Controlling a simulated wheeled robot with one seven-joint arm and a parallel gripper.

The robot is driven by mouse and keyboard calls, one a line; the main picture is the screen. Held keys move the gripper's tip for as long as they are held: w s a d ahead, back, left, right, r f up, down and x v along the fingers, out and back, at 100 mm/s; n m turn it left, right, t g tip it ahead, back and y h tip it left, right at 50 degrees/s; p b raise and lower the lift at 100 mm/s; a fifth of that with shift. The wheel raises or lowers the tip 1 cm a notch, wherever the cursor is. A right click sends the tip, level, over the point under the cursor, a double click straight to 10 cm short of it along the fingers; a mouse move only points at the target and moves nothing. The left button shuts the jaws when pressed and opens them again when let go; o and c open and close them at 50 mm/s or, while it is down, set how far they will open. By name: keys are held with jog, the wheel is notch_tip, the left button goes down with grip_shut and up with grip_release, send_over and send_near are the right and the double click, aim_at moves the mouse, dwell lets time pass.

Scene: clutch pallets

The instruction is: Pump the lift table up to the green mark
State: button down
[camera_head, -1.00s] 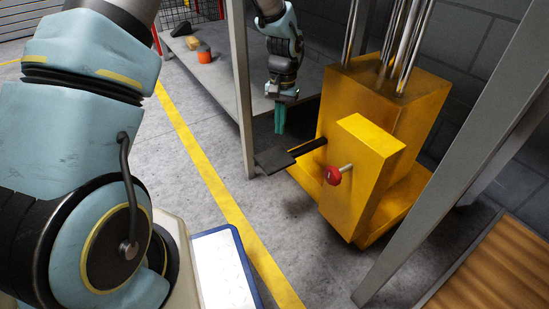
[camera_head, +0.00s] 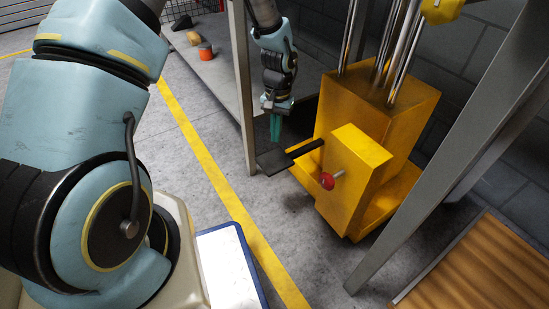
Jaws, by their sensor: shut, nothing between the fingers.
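The lift table's yellow base (camera_head: 395,115) stands on the floor at the right, with chrome columns (camera_head: 400,50) rising from it. Its black foot pedal (camera_head: 273,161) sticks out to the left on a dark lever. A red knob (camera_head: 327,181) sits on the front of the yellow box. My gripper (camera_head: 275,137) is shut and empty, with teal fingers pointing down just above the pedal's far edge; I cannot tell whether they touch it. The table top and the green mark are not in view.
A grey metal post (camera_head: 243,90) stands just left of my gripper. A grey shelf (camera_head: 215,75) behind holds an orange-red can (camera_head: 205,52) and a yellowish item (camera_head: 193,38). A slanted grey post (camera_head: 455,150) and a wooden pallet (camera_head: 480,270) are at the right.

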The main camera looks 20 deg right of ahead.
aim_at(278, 152)
jog(key=shift+f, duration=0.1)
jog(key=f+b, duration=0.6)
jog(key=shift+s+a+f+b, duration=0.25)
jog(key=shift+f+b, duration=0.1)
jog(key=shift+f, duration=0.05)
jog(key=shift+f, duration=0.1)
notch_tip(278, 152, down, 6)
jog(key=shift+r+b, duration=0.1)
jog(key=shift+b, duration=1.15)
jog(key=shift+w+d+r, duration=0.2)
jog(key=shift+w, duration=0.05)
jog(key=shift+w+d+r+p, duration=0.35)
jog(key=shift+w+d+p, duration=0.4)
jog(key=shift+p, duration=0.1)
jog(key=shift+w+d, duration=0.15)
jog(key=shift+w, duration=0.05)
